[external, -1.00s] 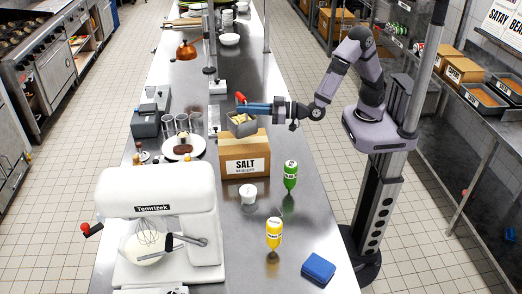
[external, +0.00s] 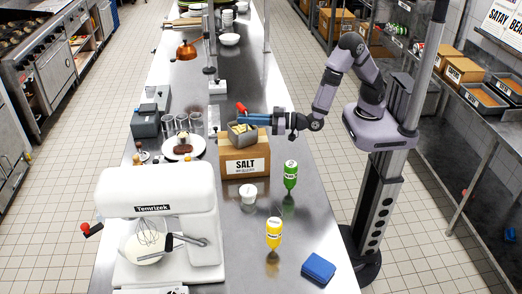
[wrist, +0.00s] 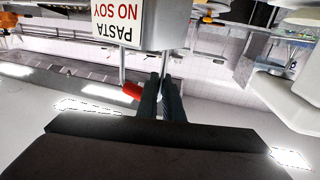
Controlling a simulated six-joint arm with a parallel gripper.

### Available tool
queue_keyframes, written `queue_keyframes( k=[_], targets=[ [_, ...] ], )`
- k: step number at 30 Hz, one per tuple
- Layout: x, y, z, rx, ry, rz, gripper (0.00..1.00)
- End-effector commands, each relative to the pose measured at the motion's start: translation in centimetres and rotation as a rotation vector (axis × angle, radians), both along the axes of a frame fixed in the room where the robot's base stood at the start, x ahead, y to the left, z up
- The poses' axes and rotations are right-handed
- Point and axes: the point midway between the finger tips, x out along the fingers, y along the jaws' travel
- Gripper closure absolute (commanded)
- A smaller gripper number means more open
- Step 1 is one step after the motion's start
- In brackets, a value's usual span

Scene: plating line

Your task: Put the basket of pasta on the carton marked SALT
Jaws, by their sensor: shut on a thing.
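The basket of pasta (external: 242,138) is a small grey metal basket with yellow pasta in it, at the top of the carton marked SALT (external: 242,166). I cannot tell whether it touches the carton's top or hangs just above it. My gripper (external: 257,119) comes from the right and is shut on the basket's handle, near a red part at its end. In the wrist view the basket's label (wrist: 118,20) reads PASTA NO SOY, upside down, and the red handle end (wrist: 132,90) shows beside my fingers.
A plate (external: 196,153) with food and glasses is close on the left. A white mixer (external: 170,230) stands at the front left.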

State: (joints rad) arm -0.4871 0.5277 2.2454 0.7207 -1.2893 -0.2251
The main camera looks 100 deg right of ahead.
Motion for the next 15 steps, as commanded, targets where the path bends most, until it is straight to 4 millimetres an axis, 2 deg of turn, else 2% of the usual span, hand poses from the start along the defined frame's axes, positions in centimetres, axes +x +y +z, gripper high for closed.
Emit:
queue_keyframes(
  k=[5, 6, 8, 15],
  targets=[
    [0.02, 0.01, -0.33, 0.000, -0.003, 0.000, 1.00],
    [0.00, -0.01, -0.30, 0.000, 0.000, 0.000, 0.86],
    [0.00, -0.01, -0.28, 0.000, 0.000, 0.000, 0.75],
    [0.00, -0.01, -0.27, 0.000, 0.001, 0.000, 0.75]
  ],
)
